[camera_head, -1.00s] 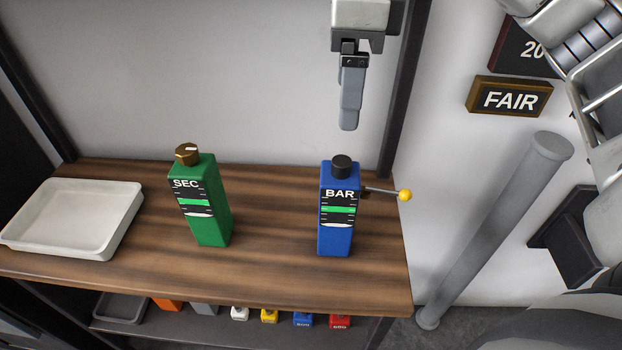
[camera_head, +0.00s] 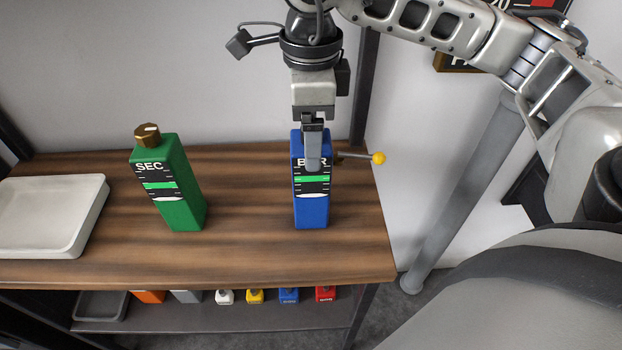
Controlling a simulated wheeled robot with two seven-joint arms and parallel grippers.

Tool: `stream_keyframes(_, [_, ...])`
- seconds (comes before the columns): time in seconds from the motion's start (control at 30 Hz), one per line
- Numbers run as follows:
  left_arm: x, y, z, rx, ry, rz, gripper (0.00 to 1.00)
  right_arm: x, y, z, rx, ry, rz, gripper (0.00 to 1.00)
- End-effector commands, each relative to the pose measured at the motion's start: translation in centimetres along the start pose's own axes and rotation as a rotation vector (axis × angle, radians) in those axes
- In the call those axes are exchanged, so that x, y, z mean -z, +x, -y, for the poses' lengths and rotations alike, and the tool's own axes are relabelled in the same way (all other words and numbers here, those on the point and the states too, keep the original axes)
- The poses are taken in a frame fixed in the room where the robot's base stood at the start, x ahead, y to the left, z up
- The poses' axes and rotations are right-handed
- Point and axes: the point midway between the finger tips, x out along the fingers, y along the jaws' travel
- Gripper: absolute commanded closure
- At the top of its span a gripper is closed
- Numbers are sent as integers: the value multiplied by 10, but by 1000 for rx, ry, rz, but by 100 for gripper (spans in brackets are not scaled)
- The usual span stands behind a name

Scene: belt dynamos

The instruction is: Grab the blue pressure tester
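The blue pressure tester (camera_head: 311,208), marked BAR, stands upright on the wooden shelf, with a yellow-tipped lever (camera_head: 378,158) on its right side. My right gripper (camera_head: 313,160) points down at the tester's top. One grey finger shows in front of the label's upper part, covering part of the lettering. The tester's black cap is hidden behind the gripper. The fingers line up along my line of sight, so I cannot see the gap between them or whether they touch the tester. My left gripper is not in view.
A green device (camera_head: 176,188) marked SEC, with a brass cap, stands left of the tester. A white tray (camera_head: 85,232) lies farther left. Small coloured items and a dark tray (camera_head: 100,305) sit on the lower shelf. A grey post (camera_head: 455,200) stands right of the shelf.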

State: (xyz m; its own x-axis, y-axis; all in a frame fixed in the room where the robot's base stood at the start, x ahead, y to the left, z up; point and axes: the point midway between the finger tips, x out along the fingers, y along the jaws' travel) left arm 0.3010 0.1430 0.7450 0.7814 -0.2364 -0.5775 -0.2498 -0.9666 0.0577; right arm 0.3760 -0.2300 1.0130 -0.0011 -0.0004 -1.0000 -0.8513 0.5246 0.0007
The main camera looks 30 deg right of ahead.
Motion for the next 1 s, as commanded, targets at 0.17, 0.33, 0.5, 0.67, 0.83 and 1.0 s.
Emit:
stream_keyframes(0.17, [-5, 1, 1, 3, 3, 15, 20, 0, 21, 0, 0, 0, -1, 20])
stream_keyframes(0.33, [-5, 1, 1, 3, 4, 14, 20, 0, 25, 0, 1, -1, 0, 20])
stream_keyframes(0.5, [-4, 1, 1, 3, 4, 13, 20, 0, 25, 0, 1, 0, 1, 39])
stream_keyframes(0.67, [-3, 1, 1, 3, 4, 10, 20, 0, 24, 0, 1, 0, 1, 84])
stream_keyframes(0.83, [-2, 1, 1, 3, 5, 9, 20, 0, 23, 1, 4, 0, 4, 100])
stream_keyframes(1.0, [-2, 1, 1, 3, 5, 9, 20, 0, 22, 1, 4, 0, 4, 100])
